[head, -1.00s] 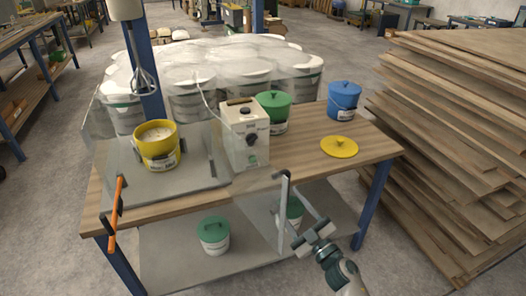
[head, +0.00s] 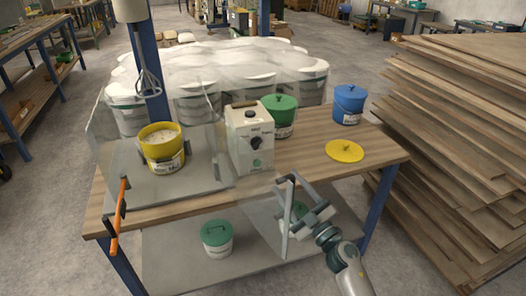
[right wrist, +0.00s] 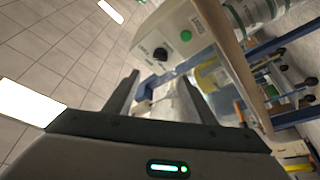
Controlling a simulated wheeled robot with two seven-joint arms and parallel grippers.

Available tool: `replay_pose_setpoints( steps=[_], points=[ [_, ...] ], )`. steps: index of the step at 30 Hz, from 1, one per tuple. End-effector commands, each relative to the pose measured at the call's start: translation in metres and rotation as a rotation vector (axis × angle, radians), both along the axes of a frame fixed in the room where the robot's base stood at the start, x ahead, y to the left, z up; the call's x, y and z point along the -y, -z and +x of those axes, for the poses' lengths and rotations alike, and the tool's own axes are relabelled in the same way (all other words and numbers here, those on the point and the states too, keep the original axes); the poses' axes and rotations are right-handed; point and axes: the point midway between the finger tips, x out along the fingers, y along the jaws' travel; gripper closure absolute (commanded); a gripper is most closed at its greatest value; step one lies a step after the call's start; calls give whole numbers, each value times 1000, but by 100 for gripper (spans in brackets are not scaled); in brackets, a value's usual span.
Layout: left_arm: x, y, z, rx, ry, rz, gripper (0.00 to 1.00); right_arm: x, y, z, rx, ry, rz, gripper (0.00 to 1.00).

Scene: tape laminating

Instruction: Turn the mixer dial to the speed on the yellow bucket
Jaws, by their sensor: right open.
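The mixer control box (head: 250,140) is a pale box on the wooden table, with a black dial (head: 257,143) on its front. In the right wrist view the dial (right wrist: 160,54) shows beside a green button (right wrist: 186,36). The yellow bucket (head: 162,152) stands open behind a clear guard, left of the box, under the mixer whisk (head: 150,78). Its label is too small to read. My right gripper (head: 287,191) is open and empty in front of the table's front edge, apart from the dial. My left gripper is not in view.
A yellow lid (head: 345,151), a blue bucket (head: 346,104) and a green bucket (head: 280,116) are on the table. An orange handle (head: 119,215) is at the guard's left front. Stacked boards (head: 460,130) stand to the right.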

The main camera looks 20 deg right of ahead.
Motion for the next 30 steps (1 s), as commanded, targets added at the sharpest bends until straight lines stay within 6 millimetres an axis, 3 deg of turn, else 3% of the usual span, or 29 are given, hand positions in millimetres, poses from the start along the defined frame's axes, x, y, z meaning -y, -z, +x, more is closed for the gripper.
replay_pose_setpoints(
  steps=[9,18,24,30],
  points=[
    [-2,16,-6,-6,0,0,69,-16,-19,53,2,1,1,50],
    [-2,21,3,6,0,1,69,-31,-32,100,0,0,1,50],
    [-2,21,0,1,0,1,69,-37,-38,121,0,1,1,50],
    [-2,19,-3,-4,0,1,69,-39,-41,129,0,1,0,50]
  ],
)
